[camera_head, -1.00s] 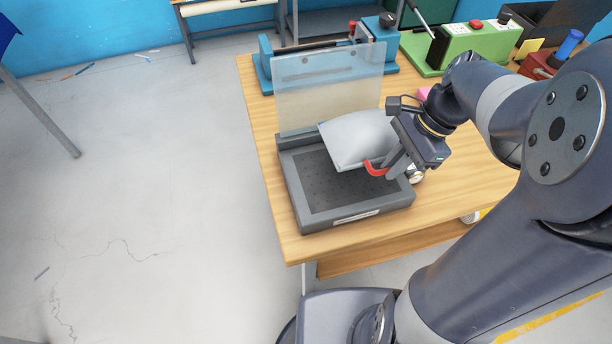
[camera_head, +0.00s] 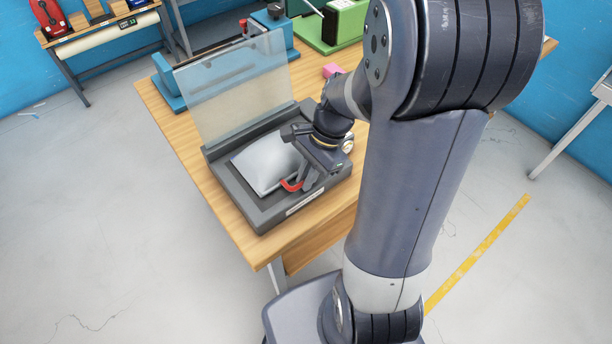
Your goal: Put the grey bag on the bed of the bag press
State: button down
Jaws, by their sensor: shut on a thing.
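The grey bag (camera_head: 268,162) is a pale, pillow-like pouch over the dark bed of the bag press (camera_head: 240,197). It appears to lie on or just above the bed; I cannot tell whether it touches. The press has a clear lid (camera_head: 235,85) standing raised at its back and a red handle-like part (camera_head: 291,186) at my gripper. My gripper (camera_head: 302,180) is shut on the right side of the bag, over the right part of the bed. The fingertips are partly hidden by the wrist.
The press stands on a wooden table (camera_head: 172,128) near its front left corner. Behind it are a blue machine (camera_head: 170,85), a green machine (camera_head: 338,25) and a small pink block (camera_head: 332,70). My arm covers the table's right side.

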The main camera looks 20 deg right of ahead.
jog(key=c, duration=1.5)
grip_release()
jog(key=p+v, duration=0.1)
jog(key=v, duration=1.1)
